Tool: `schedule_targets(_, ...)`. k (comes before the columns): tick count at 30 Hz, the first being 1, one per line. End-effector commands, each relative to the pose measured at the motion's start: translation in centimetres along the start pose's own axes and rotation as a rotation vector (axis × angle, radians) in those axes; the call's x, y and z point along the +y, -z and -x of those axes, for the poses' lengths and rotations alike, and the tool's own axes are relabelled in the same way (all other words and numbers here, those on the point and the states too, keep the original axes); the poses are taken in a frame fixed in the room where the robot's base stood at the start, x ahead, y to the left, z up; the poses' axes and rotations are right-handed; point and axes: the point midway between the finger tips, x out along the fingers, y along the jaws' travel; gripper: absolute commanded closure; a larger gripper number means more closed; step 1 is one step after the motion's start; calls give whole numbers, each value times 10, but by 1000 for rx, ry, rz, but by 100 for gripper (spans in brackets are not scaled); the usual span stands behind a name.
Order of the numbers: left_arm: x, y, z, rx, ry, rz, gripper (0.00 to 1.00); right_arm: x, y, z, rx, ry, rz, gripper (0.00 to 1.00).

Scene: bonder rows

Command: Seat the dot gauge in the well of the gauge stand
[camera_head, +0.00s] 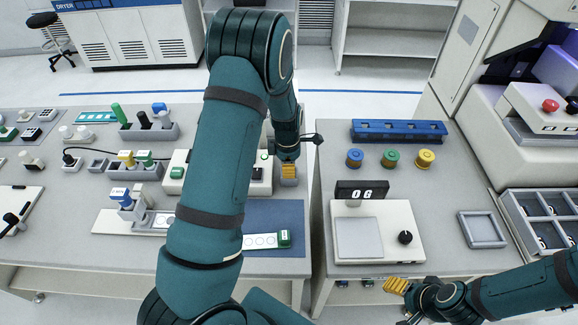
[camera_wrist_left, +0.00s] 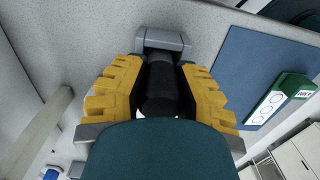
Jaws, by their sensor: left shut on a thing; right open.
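My left gripper (camera_head: 288,171) is over the right end of the left bench, its yellow fingers pointing down. In the left wrist view the left gripper (camera_wrist_left: 160,95) is shut on a black cylinder, which I take to be the dot gauge (camera_wrist_left: 161,88). A grey block, apparently the gauge stand (camera_wrist_left: 163,37), sits at the far end of the cylinder. I cannot tell whether the gauge is in the well or just above it; the fingers hide the contact. In the head view the gauge is hidden. My right gripper (camera_head: 397,285) is open at the lower right, by the right bench's front edge.
A blue mat (camera_head: 278,215) with a green-ended white strip (camera_head: 284,239) lies near the left gripper. A white scale (camera_head: 404,225), coloured spools (camera_head: 390,159) and a blue rack (camera_head: 399,131) stand on the right bench. A gap separates the benches.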

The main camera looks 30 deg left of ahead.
Motion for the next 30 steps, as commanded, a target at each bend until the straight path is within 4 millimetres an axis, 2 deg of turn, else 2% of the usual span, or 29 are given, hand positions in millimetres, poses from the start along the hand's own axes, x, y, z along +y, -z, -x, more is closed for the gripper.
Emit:
schedule_targets(28,0,0,-9,0,0,0,100,2,-1,-5,0,0,0,39)
schedule_targets(29,0,0,-9,0,0,0,60,2,-1,-5,0,0,0,39)
schedule_targets(30,0,0,-9,0,0,0,46,2,-1,-5,0,0,0,39)
